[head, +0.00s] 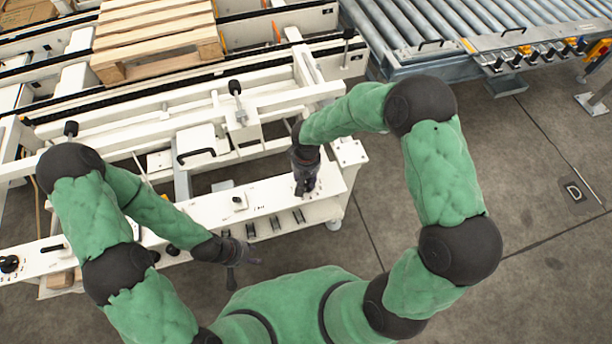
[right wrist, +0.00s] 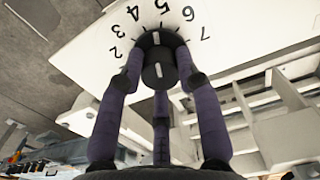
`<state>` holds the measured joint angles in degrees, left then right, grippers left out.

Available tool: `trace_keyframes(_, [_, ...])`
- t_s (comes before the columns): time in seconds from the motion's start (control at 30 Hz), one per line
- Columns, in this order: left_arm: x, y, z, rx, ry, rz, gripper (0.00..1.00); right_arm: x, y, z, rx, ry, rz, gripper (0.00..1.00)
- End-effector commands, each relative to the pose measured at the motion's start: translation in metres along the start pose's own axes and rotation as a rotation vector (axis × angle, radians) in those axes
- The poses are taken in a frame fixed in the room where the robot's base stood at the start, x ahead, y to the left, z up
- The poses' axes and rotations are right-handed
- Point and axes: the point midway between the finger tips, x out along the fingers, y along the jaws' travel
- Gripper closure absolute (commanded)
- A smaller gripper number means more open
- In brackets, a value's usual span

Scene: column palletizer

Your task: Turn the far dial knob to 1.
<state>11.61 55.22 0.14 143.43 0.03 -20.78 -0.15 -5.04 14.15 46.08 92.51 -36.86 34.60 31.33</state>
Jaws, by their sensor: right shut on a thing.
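The far dial knob (right wrist: 158,68) is black with white line marks, on a white panel (right wrist: 85,50) in the right wrist view. Printed numbers from 2 to 7 show around its upper side; its mark lies in line with the 5. The 1 is not visible. My right gripper (right wrist: 160,75) has its purple-grey fingers closed around the knob. In the head view this gripper (head: 305,188) points down at the right end of the white front beam (head: 270,197) and hides the knob.
A smaller dial (head: 239,202) sits mid-beam, and a black knob (head: 10,264) at its left end. Black-tipped levers (head: 235,88) stand behind the beam. A wooden pallet (head: 155,35) lies at the back left, a roller conveyor (head: 450,30) at the back right.

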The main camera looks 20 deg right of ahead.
Motion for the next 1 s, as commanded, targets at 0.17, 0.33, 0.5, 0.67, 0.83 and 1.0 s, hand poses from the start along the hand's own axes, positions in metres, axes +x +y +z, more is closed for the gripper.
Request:
trace_keyframes(0.17, [-0.009,0.003,0.0,0.0,0.0,0.0,0.6,0.002,-0.001,0.006,-0.171,-0.015,-0.001,0.98])
trace_keyframes(0.33, [-0.016,0.006,0.001,0.0,0.0,0.0,0.6,0.002,-0.001,0.007,-0.332,-0.018,-0.002,0.98])
trace_keyframes(0.5, [-0.023,0.008,0.001,0.0,0.0,0.0,0.6,0.002,0.0,0.007,-0.495,-0.019,-0.003,0.98])
trace_keyframes(0.67, [-0.03,0.011,0.001,0.0,0.0,0.0,0.6,0.002,0.001,0.008,-0.646,-0.021,-0.004,0.98])
trace_keyframes(0.83, [-0.038,0.014,0.002,0.0,0.0,0.0,0.6,0.002,0.001,0.007,-0.807,-0.021,-0.006,0.98])
trace_keyframes(1.0, [-0.047,0.017,0.002,0.0,0.0,0.0,0.6,0.002,0.002,0.008,-0.969,-0.022,-0.007,0.98])
